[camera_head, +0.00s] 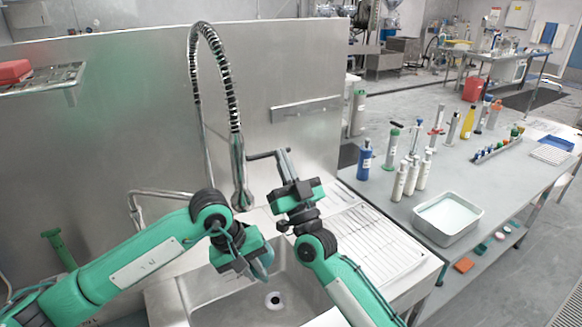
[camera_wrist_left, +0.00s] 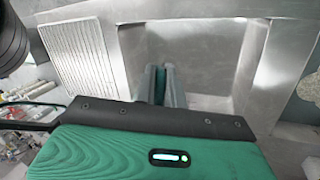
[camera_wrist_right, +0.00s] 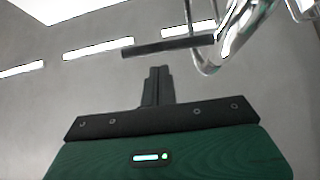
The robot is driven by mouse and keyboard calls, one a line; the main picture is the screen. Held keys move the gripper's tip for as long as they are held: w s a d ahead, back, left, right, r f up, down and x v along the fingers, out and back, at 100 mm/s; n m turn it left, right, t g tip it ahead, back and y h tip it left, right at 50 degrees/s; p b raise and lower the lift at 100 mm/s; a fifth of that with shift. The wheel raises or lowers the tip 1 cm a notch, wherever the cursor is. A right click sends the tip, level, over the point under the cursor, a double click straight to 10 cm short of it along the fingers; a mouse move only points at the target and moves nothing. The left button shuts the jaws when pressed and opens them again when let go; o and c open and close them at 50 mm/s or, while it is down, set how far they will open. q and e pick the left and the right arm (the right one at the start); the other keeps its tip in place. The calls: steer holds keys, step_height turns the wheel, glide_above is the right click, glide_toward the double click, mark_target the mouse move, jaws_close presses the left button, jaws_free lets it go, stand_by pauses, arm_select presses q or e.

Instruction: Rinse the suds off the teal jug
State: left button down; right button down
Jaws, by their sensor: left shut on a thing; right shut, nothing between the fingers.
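My left gripper (camera_head: 266,262) is low over the sink basin (camera_head: 215,288), fingers pointing down into it. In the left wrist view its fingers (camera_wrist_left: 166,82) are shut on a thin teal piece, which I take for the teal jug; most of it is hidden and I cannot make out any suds. The spray head (camera_head: 239,190) hangs from the coiled hose (camera_head: 222,72) above the basin, behind my left gripper. My right gripper (camera_head: 284,163) is shut and empty, raised beside a dark lever bar (camera_head: 261,155). The bar (camera_wrist_right: 168,46) lies just beyond its fingertips in the right wrist view.
A ribbed drainboard (camera_head: 372,238) lies right of the basin. The right-hand table holds bottles (camera_head: 364,160), a white tray (camera_head: 447,217) and a rack (camera_head: 498,150). A steel splash wall (camera_head: 110,130) stands behind the sink. The drain (camera_head: 274,300) shows in the basin floor.

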steer(key=shift+w+a+f, duration=0.2)
steer(key=shift+w+f, duration=0.1)
